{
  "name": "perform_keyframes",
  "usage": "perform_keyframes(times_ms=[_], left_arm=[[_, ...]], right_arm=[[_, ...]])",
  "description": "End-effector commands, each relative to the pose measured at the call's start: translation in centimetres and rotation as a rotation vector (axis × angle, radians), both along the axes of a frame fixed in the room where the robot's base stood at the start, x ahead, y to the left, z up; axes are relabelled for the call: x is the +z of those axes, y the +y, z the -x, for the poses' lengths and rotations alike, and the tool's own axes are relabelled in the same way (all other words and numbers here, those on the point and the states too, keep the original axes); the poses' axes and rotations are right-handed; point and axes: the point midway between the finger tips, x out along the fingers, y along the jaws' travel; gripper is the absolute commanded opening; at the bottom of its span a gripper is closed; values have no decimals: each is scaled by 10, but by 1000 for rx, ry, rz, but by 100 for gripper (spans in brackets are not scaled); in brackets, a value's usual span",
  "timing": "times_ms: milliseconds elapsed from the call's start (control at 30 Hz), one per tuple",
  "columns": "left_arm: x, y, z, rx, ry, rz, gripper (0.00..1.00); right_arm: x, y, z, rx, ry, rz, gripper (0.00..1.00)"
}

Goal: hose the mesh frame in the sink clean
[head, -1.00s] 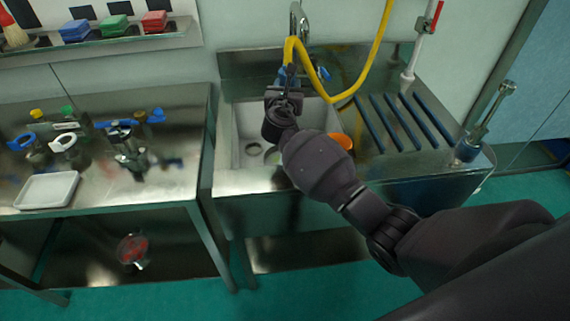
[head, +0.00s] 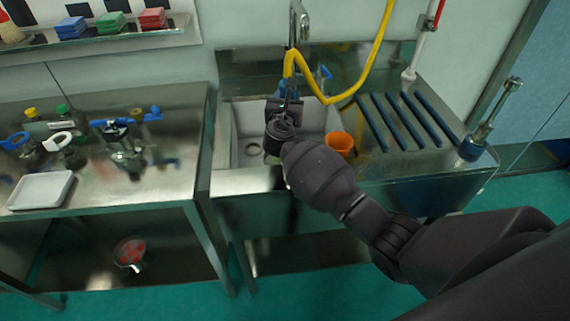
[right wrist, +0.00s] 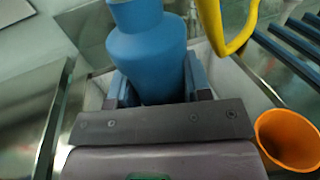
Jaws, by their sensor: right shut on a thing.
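My right gripper (head: 285,101) is over the sink (head: 234,136) and shut on the blue hose nozzle (right wrist: 146,50). In the right wrist view the nozzle stands between the two fingers (right wrist: 156,88). The yellow hose (head: 356,92) loops down beside the nozzle and also shows in the right wrist view (right wrist: 226,32). My right arm covers much of the basin. A small round ring-like shape (head: 253,149) shows on the basin floor; I cannot tell if it is a drain. I cannot make out the mesh frame. My left gripper is out of view.
An orange cup (head: 340,142) stands at the basin's right side. A tap (head: 298,22) rises behind. Blue ribs (head: 410,120) lie on the drainboard. The left steel table (head: 180,112) holds a white tray (head: 41,190) and several fittings. Coloured blocks sit on a wall shelf (head: 112,34).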

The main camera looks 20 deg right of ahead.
Motion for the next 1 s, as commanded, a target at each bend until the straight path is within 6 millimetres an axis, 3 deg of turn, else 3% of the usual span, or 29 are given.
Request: perform_keyframes(times_ms=[533, 1000], left_arm=[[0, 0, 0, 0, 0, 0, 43], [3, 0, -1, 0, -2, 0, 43]], right_arm=[[1, -2, -1, 0, -1, 0, 21], [-3, -29, -8, -1, -1, 3, 21]])
